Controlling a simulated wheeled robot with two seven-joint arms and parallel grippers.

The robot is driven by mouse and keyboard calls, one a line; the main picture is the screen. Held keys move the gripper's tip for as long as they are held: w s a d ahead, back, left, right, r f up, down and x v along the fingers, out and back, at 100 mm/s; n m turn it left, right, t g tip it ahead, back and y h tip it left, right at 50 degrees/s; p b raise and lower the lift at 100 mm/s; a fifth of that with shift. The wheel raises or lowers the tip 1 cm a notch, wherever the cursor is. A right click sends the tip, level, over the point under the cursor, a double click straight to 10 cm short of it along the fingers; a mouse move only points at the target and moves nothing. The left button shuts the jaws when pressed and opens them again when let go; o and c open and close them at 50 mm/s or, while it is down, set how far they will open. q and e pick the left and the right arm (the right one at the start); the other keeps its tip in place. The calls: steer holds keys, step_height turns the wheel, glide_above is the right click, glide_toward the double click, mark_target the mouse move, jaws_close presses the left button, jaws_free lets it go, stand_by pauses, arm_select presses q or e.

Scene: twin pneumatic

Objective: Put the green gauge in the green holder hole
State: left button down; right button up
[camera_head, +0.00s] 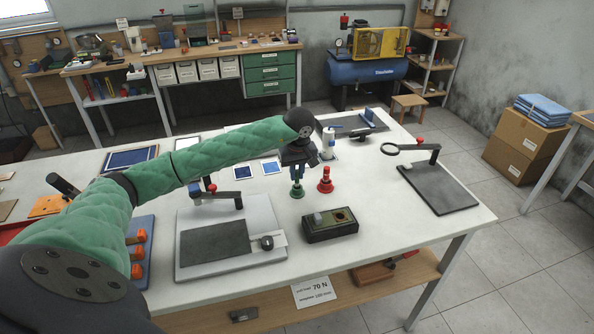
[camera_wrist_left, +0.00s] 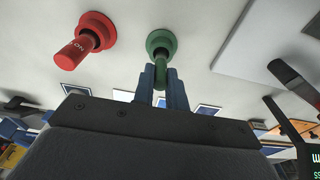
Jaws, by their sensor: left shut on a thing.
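The green gauge (camera_head: 297,191) has a wide round base and a narrow stem. It is upright at the middle of the white table, on or just above its surface; I cannot tell which. My left gripper (camera_head: 299,176) points down over it, with its blue fingers shut on the stem. In the left wrist view the gauge (camera_wrist_left: 161,43) shows between the blue fingertips (camera_wrist_left: 161,80). A dark block with an olive top (camera_head: 330,225), apparently the holder, lies nearer the front edge. It has a round hole at right and a grey cylinder at left. My right gripper is out of view.
A red gauge (camera_head: 325,181) stands close to the right of the green one, also in the left wrist view (camera_wrist_left: 86,38). A grey plate stand (camera_head: 228,238) is at left, a black stand with a ring (camera_head: 438,185) at right. Bare table lies right of the block.

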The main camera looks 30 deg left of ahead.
arm_select(q)
steer(key=shift+f, duration=0.25)
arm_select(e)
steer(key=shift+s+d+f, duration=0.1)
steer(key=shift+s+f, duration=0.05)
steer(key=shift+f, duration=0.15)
arm_select(q)
steer(key=shift+f, duration=0.1)
steer(key=c, duration=1.4)
jaws_free()
steer(key=shift+c, duration=0.2)
steer(key=shift+o, duration=0.2)
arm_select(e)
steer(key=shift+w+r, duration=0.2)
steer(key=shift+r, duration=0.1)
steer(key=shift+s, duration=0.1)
